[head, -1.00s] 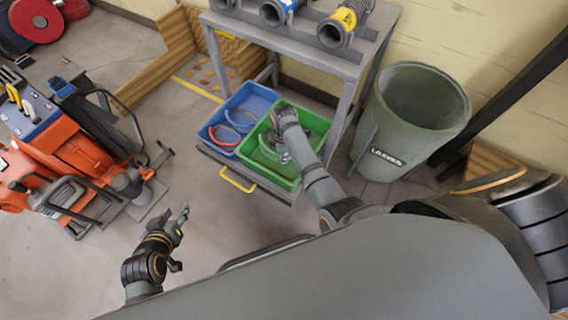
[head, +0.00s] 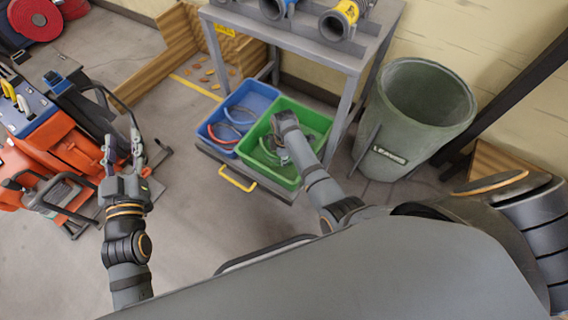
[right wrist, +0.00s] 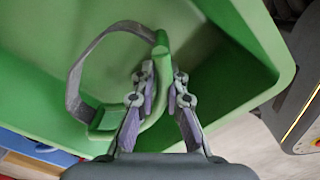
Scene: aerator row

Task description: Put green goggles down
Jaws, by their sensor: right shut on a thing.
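The green goggles (right wrist: 158,60) with a grey strap (right wrist: 95,55) are in the right wrist view, inside or just over the green bin (right wrist: 210,22). My right gripper (right wrist: 162,82) is shut on the goggles' green frame. I cannot tell whether the goggles touch the bin floor. In the head view, my right gripper (head: 281,158) reaches down into the green bin (head: 264,174), and my arm hides part of the goggles. My left gripper (head: 121,150) is open and empty over the floor, in front of the orange machine.
A blue bin (head: 250,90) with red and blue goggles stands left of the green bin, in a drawer with a yellow handle (head: 238,180). Table legs (head: 343,115) rise behind. A green leaves barrel (head: 410,125) stands right, an orange machine (head: 75,150) left.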

